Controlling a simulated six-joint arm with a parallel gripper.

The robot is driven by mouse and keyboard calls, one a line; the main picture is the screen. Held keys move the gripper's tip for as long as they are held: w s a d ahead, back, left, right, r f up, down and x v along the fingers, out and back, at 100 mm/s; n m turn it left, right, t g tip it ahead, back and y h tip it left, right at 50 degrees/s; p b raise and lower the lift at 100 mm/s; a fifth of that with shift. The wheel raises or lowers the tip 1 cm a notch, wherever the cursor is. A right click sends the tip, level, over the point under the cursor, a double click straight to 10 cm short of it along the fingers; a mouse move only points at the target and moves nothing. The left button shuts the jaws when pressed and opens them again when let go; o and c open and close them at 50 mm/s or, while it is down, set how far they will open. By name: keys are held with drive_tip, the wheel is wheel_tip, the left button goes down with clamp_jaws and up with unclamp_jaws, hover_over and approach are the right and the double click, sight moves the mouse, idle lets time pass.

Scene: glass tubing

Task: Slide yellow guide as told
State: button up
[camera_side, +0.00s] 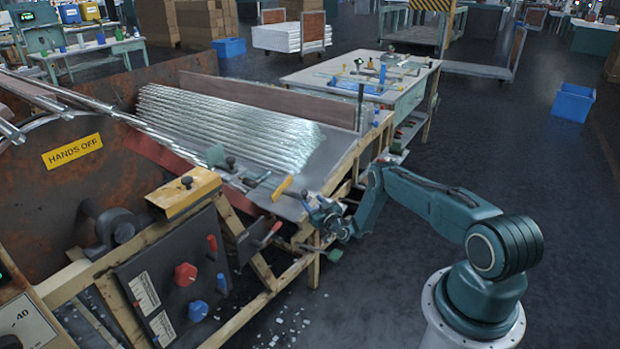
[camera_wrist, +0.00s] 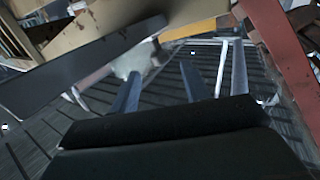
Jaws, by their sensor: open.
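A small yellow bar (camera_side: 283,188), which looks like the yellow guide, stands tilted at the near edge of the sloped table, beside the rail. My gripper (camera_side: 322,214) is just to the right of it and a little lower, at the table's front corner. I see no clear contact between them. In the wrist view my gripper (camera_wrist: 187,65) shows spread grey-blue fingers with no object clearly held between them. A yellow-orange piece (camera_wrist: 195,28) lies beyond the fingertips; I cannot tell whether it is the same bar.
Glass tubes (camera_side: 225,125) lie on the sloped table. A larger yellow block (camera_side: 183,192) sits left on the wooden frame. A panel with red and blue knobs (camera_side: 185,273) stands in front. A red-handled lever (camera_side: 272,230) is near my gripper. Open floor lies to the right.

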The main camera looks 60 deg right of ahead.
sight(306, 195)
drive_tip(key=shift+x, duration=3.55)
clamp_jaws()
